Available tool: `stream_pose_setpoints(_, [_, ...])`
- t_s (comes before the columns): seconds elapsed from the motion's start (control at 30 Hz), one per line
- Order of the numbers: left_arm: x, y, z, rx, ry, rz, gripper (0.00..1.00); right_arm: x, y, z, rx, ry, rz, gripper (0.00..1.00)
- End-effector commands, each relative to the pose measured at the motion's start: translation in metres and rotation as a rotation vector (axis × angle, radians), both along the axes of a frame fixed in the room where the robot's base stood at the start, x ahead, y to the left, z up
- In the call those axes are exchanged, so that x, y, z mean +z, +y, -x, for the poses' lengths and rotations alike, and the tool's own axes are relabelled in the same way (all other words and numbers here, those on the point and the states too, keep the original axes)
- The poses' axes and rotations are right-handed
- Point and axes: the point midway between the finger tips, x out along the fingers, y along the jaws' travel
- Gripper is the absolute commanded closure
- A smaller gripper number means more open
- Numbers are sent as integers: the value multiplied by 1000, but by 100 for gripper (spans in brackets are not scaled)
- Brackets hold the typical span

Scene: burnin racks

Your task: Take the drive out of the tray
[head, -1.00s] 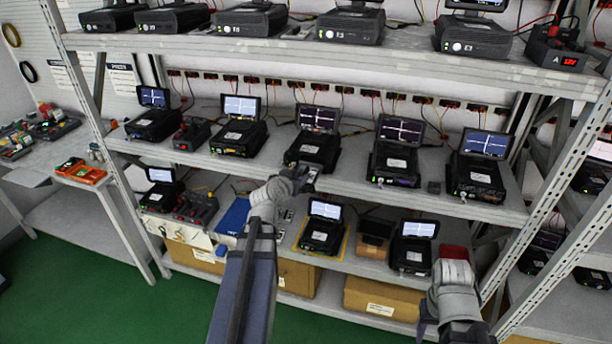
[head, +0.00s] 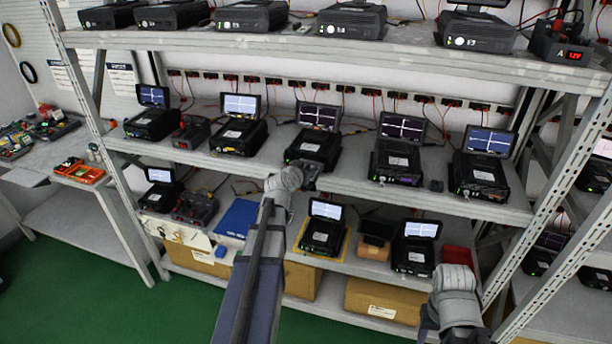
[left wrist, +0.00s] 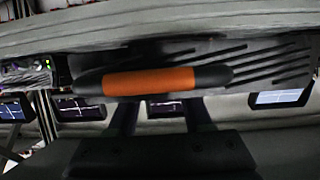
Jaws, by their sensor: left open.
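My left gripper (head: 311,174) is in front of the middle device (head: 317,143) on the middle shelf, close to its front edge. In the left wrist view, its two dark fingers (left wrist: 160,112) stand apart with nothing between them. A bar with an orange middle and black ends (left wrist: 150,81) lies across the view just past the fingertips; I cannot tell whether they touch it. Behind it is a grey surface with dark slots (left wrist: 265,62). I cannot make out the drive or its tray for certain. My right gripper (head: 428,322) is low at the right, its fingers mostly hidden.
Neighbouring devices with screens stand left (head: 238,135) and right (head: 397,160) on the middle shelf (head: 345,187). Below are more devices (head: 322,235), a blue object (head: 238,217) and a red one (head: 456,260). The upper shelf (head: 300,52) runs overhead. The green floor (head: 90,300) is clear.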

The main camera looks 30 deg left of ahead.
Motion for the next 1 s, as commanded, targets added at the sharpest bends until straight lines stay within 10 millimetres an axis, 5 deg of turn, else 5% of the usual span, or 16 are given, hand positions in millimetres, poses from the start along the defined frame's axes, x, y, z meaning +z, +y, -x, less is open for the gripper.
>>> stream_pose_setpoints(0.47, [0,0,0,0,0,0,100,0,0,0,0,0,0,50])
stream_pose_setpoints(1.0, [0,0,0,0,0,0,100,0,0,0,0,0,0,50])
